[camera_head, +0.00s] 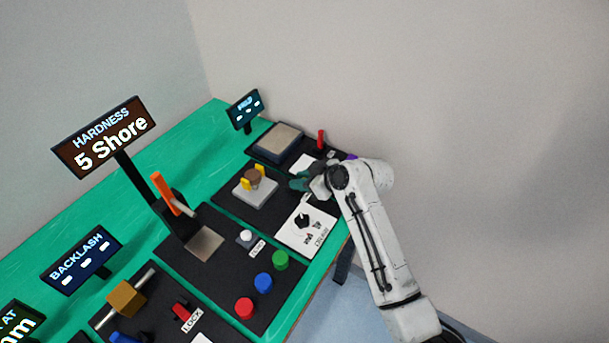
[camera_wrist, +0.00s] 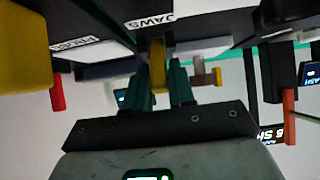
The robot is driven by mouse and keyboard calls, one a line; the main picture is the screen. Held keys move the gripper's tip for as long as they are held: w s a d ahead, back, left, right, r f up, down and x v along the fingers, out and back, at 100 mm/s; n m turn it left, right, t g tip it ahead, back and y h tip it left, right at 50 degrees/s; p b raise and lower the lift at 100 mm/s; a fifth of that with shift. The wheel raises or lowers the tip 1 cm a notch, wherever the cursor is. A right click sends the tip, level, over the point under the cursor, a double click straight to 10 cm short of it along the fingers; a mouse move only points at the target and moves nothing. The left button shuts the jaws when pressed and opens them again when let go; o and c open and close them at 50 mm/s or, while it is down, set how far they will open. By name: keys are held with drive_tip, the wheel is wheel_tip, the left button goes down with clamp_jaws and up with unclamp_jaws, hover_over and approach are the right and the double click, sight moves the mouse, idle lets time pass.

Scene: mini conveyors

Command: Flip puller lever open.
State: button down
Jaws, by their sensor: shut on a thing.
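My gripper (camera_wrist: 158,82) has its two teal fingers on either side of a narrow yellow piece (camera_wrist: 158,62), which looks like a lever handle, and is shut on it. A white JAWS label (camera_wrist: 150,21) is just beyond. Another white label (camera_wrist: 75,45), seemingly PULLER, is to its left. In the head view my gripper (camera_head: 300,182) is low beside the station with yellow jaws (camera_head: 247,185) around a brown piece (camera_head: 253,172). My gripper and arm hide the lever in that view, so its angle cannot be told.
A red upright handle (camera_head: 321,138) and a grey-topped block (camera_head: 280,139) stand behind my gripper. The hardness station has an orange lever (camera_head: 174,190) and red, blue and green buttons (camera_head: 263,282). A wall rises behind the table's right side.

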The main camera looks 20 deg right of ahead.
drive_tip(key=g+h+p, duration=0.1)
drive_tip(key=w+a+r+g+h+p, duration=0.1)
drive_tip(key=g+p, duration=0.1)
drive_tip(key=shift+w+r, duration=0.1)
drive_tip(key=shift+w, duration=0.1)
drive_tip(key=shift+w+a+g+h, duration=0.25)
drive_tip(key=shift+w+g+h, duration=0.1)
drive_tip(key=shift+g+h, duration=0.3)
drive_tip(key=shift+w+a+g+h, duration=0.25)
drive_tip(key=shift+g+h, duration=0.2)
drive_tip(key=shift+g, duration=0.3)
drive_tip(key=shift+w, duration=0.1)
drive_tip(key=c, duration=1.1)
unclamp_jaws()
drive_tip(key=shift+o, duration=0.3)
drive_tip(key=v, duration=1)
drive_tip(key=shift+r, duration=0.25)
